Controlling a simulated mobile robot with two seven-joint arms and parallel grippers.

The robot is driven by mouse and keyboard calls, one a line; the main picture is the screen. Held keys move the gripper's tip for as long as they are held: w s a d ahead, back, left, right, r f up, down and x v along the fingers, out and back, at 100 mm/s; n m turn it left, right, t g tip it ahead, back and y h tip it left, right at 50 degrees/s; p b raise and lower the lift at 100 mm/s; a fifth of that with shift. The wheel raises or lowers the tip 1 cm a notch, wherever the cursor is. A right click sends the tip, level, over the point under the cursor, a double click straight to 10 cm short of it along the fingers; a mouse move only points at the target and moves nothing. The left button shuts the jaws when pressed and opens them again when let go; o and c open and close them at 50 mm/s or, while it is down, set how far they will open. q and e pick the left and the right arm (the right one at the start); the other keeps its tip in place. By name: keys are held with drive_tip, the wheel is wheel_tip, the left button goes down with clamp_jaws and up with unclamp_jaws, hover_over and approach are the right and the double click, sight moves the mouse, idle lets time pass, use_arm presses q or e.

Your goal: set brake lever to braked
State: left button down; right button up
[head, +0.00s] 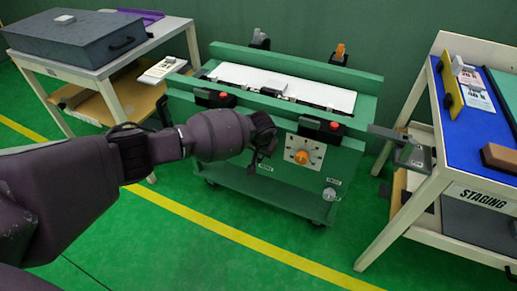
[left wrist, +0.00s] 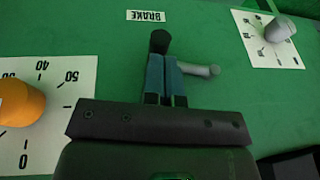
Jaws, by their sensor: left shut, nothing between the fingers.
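In the left wrist view the brake lever shows as a black knob (left wrist: 160,41) and a grey rod (left wrist: 202,70) on the green panel, near the upside-down BRAKE label (left wrist: 146,16). My left gripper (left wrist: 164,72) has its blue fingers shut together and empty, right at the lever. The fingers hide the lever's middle, and I cannot tell if they touch it. In the head view my left gripper (head: 268,143) is at the front of the green cart (head: 345,172), hiding the lever there. My right gripper is not in view.
An orange dial (head: 302,157) sits right of my left gripper on the cart front; it also shows in the wrist view (left wrist: 18,102). A grey knob (left wrist: 280,28) is at the wrist view's upper right. Tables stand left (head: 165,28) and right (head: 400,205); green floor lies between.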

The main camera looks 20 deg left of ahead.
sight(260, 162)
use_arm(q)
drive_tip(key=shift+d+f+y+p, duration=0.3)
drive_tip(key=shift+f+y, duration=0.5)
drive_tip(key=shift+y, duration=0.3)
wheel_tip(260, 162, down, 2)
drive_tip(key=y, duration=0.2)
drive_tip(key=shift+s+f+m+y+b, duration=0.1)
drive_tip(key=shift+f+m+y+b, duration=0.1)
drive_tip(key=shift+m+y+b, duration=0.15)
drive_tip(key=shift+a+f+y, duration=0.15)
drive_tip(key=shift+f+y, duration=0.45)
drive_tip(key=shift+y, duration=0.15)
drive_tip(key=shift+a+m+b, duration=0.15)
drive_tip(key=shift+m+b, duration=0.1)
drive_tip(key=shift+b, duration=0.05)
drive_tip(key=shift+r+t, duration=0.2)
drive_tip(key=shift+t, duration=0.1)
drive_tip(key=shift+w+r+p, duration=0.2)
drive_tip(key=shift+r+p, duration=0.1)
drive_tip(key=shift+r, duration=0.55)
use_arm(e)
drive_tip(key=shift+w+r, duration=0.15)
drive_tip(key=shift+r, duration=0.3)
